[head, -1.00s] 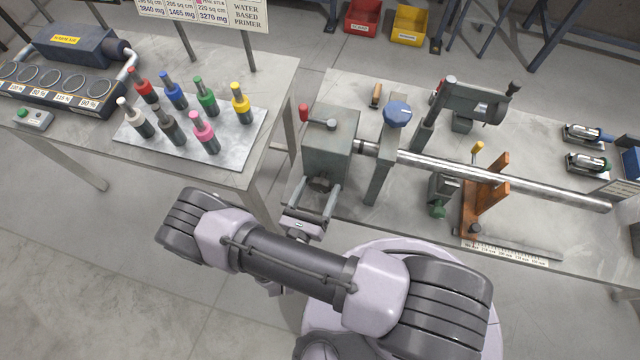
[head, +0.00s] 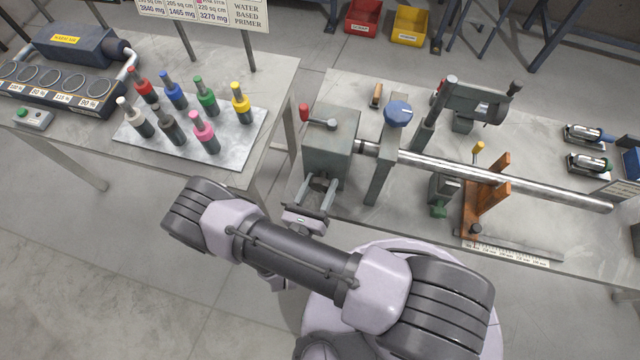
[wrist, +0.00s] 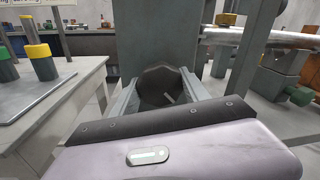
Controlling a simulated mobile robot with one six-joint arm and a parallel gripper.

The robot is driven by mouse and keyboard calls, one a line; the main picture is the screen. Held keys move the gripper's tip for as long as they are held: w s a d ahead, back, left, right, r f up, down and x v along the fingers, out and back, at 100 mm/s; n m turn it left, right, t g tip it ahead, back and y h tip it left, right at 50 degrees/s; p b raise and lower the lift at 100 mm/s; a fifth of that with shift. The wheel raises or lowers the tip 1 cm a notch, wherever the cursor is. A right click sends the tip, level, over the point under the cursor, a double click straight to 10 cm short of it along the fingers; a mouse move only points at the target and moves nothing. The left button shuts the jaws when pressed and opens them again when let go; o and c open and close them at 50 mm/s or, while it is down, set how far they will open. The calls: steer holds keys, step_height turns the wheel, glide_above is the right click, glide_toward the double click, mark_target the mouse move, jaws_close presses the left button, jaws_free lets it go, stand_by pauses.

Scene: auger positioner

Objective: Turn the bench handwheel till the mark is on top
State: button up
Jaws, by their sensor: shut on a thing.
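The handwheel (wrist: 160,88) is a dark, many-sided knob on the front of a grey block (head: 330,150). In the head view the handwheel (head: 319,182) is small and partly hidden by my gripper. My gripper (head: 315,192) is shut on it, one finger on each side. In the wrist view my gripper (wrist: 160,92) reaches forward to the wheel with its fingers at left and right. A short pale line, which may be the mark, shows low and right of the middle of the wheel's face. The wheel's lower part is hidden behind my gripper body.
A red-tipped lever (head: 304,113) sits on top of the block. A steel bar (head: 500,177) runs right from it past an orange bracket (head: 484,205). A table with colored bottles (head: 203,131) stands at left, with a floor gap between it and the bench.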

steer(key=n+b, duration=0.3)
steer(key=n, duration=0.1)
steer(key=shift+f+t, duration=0.15)
steer(key=shift+t, duration=0.15)
steer(key=shift+n+b, duration=0.9)
steer(key=shift+n, duration=1.8)
steer(key=shift+r+t, duration=0.2)
steer(key=shift+t, duration=0.1)
steer(key=o, duration=1.3)
steer(key=shift+o, duration=0.2)
steer(key=p+v, duration=0.1)
steer(key=v, duration=1.6)
steer(key=shift+s, duration=0.3)
steer(key=shift+a, duration=0.1)
